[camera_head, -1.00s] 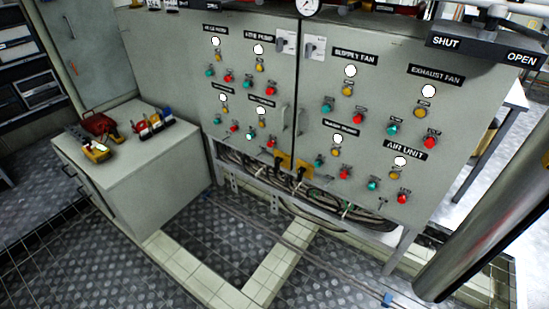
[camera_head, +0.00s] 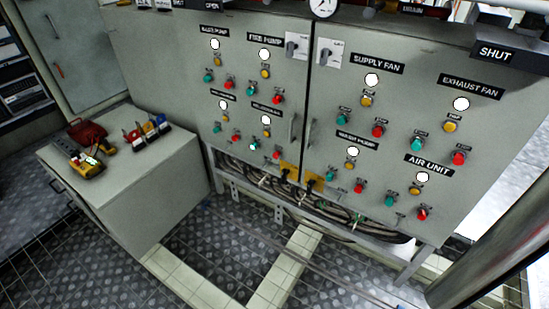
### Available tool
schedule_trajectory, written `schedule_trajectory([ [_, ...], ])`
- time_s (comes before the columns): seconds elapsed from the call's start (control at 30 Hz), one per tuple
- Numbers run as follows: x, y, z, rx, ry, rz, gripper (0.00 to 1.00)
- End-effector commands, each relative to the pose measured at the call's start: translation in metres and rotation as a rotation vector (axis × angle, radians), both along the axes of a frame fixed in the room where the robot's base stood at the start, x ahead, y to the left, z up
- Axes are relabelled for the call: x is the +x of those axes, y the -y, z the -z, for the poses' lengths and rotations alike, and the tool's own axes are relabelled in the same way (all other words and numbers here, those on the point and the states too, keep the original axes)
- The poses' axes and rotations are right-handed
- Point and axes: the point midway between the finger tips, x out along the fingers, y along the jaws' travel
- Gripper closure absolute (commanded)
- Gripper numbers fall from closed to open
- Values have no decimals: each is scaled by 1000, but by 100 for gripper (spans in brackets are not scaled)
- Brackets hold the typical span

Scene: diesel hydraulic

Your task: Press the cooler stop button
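A grey control cabinet (camera_head: 265,20) carries several button groups, each with a round white light, a yellow knob, a green button and a red button. No label clearly reads cooler. Two lower-left labels (camera_head: 222,98) and (camera_head: 267,109) are too small to read. The red buttons below them are the left lower red button (camera_head: 236,136) and the right lower red button (camera_head: 277,154). I cannot tell which is the cooler stop. My gripper is not in view.
A grey side cabinet (camera_head: 150,190) with tools and a red item (camera_head: 87,131) on top stands at the left. Cables (camera_head: 310,202) run below the panel. A thick grey pipe (camera_head: 490,255) rises at the right. The checkered floor (camera_head: 200,240) in front is partly clear.

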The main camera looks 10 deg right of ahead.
Motion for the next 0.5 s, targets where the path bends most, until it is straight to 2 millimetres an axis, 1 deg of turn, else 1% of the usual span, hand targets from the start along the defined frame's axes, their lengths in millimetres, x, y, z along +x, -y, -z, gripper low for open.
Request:
schedule_trajectory([
  [0.03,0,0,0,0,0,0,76],
  [0.13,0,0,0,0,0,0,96],
  [0.17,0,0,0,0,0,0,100],
  [0.5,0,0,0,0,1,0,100],
])
